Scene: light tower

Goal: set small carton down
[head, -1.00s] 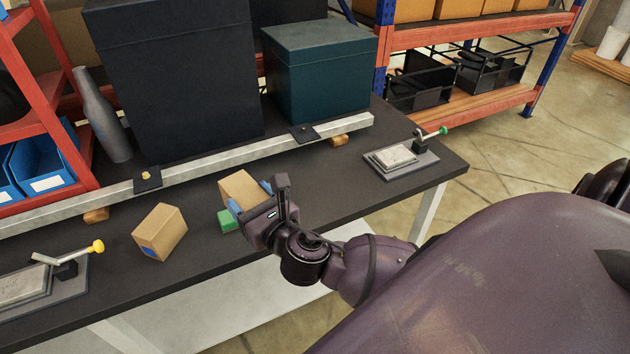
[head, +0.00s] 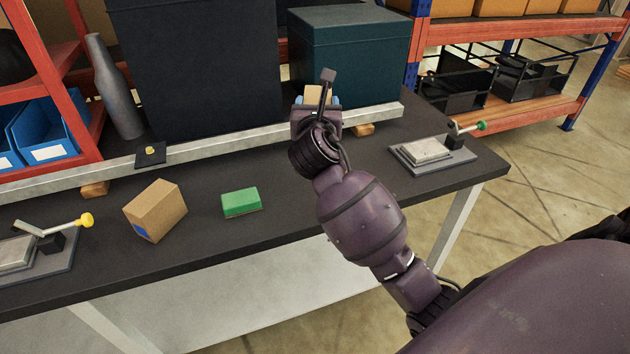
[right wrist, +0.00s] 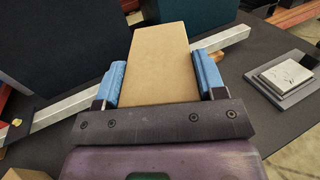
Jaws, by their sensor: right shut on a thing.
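The small carton, a plain brown box, is between the two blue finger pads of my right gripper (head: 317,101), which is shut on it. In the head view only the top of the small carton (head: 318,94) shows above the gripper; the rest is hidden behind it. In the right wrist view the carton (right wrist: 160,62) fills the space between the blue fingers (right wrist: 161,82). It is held at the long metal bar (head: 220,142), in front of the teal box; I cannot tell whether it touches anything below. My left gripper is not in view.
A larger brown carton (head: 155,210) and a green block (head: 241,202) sit on the dark table (head: 290,215). Clamp fixtures stand at the left (head: 48,246) and right (head: 432,152). A dark box (head: 195,75), a teal box (head: 352,52) and a grey bottle (head: 114,88) stand behind the bar.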

